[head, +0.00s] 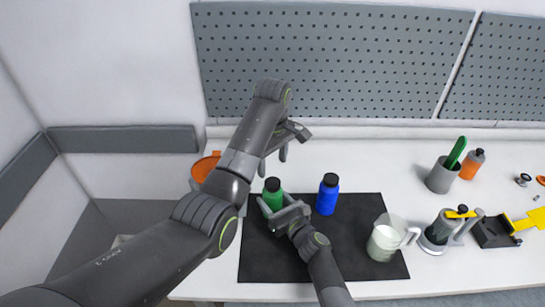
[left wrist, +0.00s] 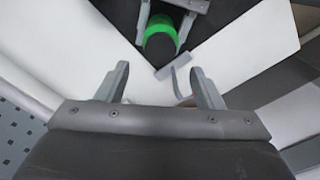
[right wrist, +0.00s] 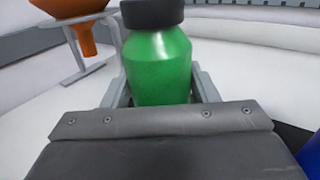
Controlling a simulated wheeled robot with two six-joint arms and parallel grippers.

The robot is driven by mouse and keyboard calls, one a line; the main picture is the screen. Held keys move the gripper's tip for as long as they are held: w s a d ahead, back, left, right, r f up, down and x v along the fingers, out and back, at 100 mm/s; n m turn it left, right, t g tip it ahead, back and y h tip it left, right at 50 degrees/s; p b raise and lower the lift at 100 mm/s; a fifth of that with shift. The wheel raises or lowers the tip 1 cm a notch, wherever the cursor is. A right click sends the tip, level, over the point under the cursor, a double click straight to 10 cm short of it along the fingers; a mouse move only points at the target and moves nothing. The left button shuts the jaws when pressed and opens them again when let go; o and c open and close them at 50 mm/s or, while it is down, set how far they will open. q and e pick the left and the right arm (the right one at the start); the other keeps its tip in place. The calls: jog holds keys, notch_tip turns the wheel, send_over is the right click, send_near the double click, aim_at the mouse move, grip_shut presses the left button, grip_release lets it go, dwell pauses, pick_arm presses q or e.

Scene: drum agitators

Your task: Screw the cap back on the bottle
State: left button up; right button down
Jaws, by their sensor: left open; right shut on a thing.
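The green bottle (head: 273,200) stands upright at the left of the black mat (head: 350,250). A black cap (head: 272,184) sits on its top; I cannot tell how tightly. My right gripper (head: 279,208) is shut on the green bottle's body, which fills the space between its fingers in the right wrist view (right wrist: 160,70). My left gripper (head: 272,160) is open and empty, above and behind the bottle. In the left wrist view the cap (left wrist: 161,46) lies beyond the left fingertips, apart from them.
A blue bottle (head: 327,198) with a black cap stands right of the green one. A clear jug (head: 384,243) is at the mat's right. An orange funnel (head: 203,168) on a stand is at the left. A cup (head: 441,179) and tools stand further right.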

aim_at(272, 182)
pick_arm(q)
notch_tip(272, 182, down, 7)
jog(key=shift+r, duration=0.1)
dwell(0.4)
jog(key=c, duration=1)
jog(key=m, duration=0.7)
jog(key=shift+c, duration=0.2)
jog(key=m, duration=0.7)
jog(key=shift+m, duration=0.3)
jog(key=o, duration=1.1)
jog(key=shift+r, duration=2.2)
